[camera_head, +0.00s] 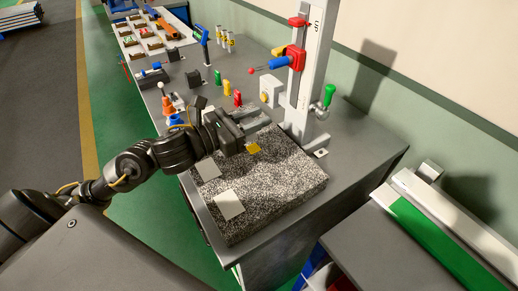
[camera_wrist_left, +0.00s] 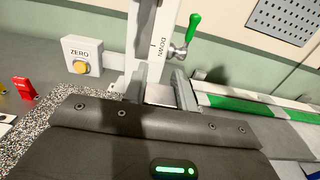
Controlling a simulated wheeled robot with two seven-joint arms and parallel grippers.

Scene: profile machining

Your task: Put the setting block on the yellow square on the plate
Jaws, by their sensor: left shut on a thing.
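The granite plate (camera_head: 285,190) is a speckled slab on the grey bench. The yellow square (camera_head: 253,148) shows on it near the back, partly covered by my left gripper. My left gripper (camera_head: 258,120) is over the back of the plate, shut on the setting block. In the left wrist view the setting block (camera_wrist_left: 160,95) is a light grey piece between the two fingers (camera_wrist_left: 159,88). In the head view the fingers largely hide it, and its height above the plate cannot be told. My right gripper is in neither view.
Two pale squares (camera_head: 229,205) lie on the plate's left part. A white column (camera_head: 305,75) with a red clamp and green-handled lever stands just behind the plate. A ZERO button box (camera_head: 270,91), coloured pegs (camera_head: 227,88) and a parts tray (camera_head: 150,40) are further back.

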